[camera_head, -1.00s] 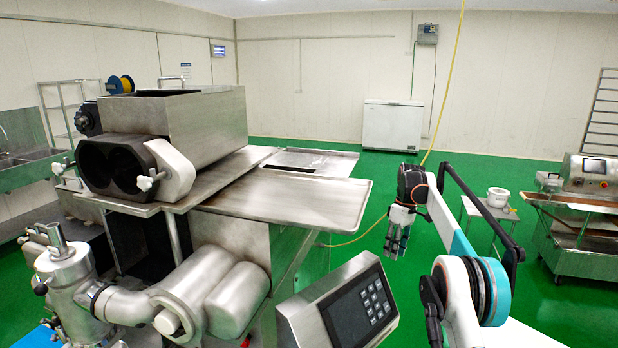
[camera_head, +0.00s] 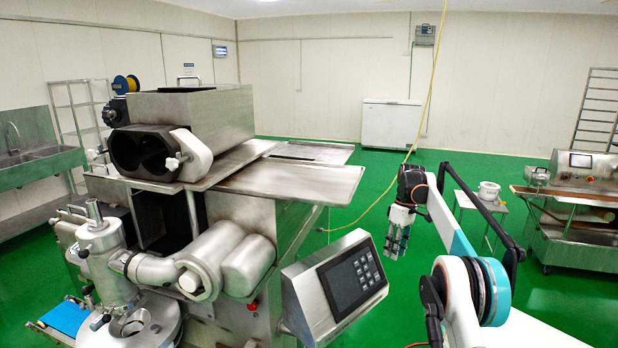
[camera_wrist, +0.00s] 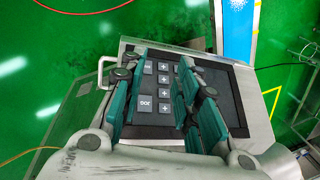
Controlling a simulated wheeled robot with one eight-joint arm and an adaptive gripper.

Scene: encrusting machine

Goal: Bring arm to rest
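My gripper (camera_head: 396,242) hangs at the end of my raised, bent arm, right of the machine, with its fingers pointing down. In the wrist view my gripper (camera_wrist: 157,80) has its two green-black fingers spread apart with nothing between them. The machine's control panel (camera_head: 349,282), a dark keypad screen in a metal housing, is below and left of my gripper in the head view. In the wrist view the panel (camera_wrist: 151,125) shows behind the open fingers, with a visual gap; I see no contact.
The steel encrusting machine (camera_head: 195,118) with its flat side tray (camera_head: 295,182) fills the left. A white bucket (camera_head: 489,190) on a small stand and another steel machine (camera_head: 590,245) are at right. A yellow cable (camera_head: 428,95) hangs behind my arm. Green floor (camera_head: 560,310) is open.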

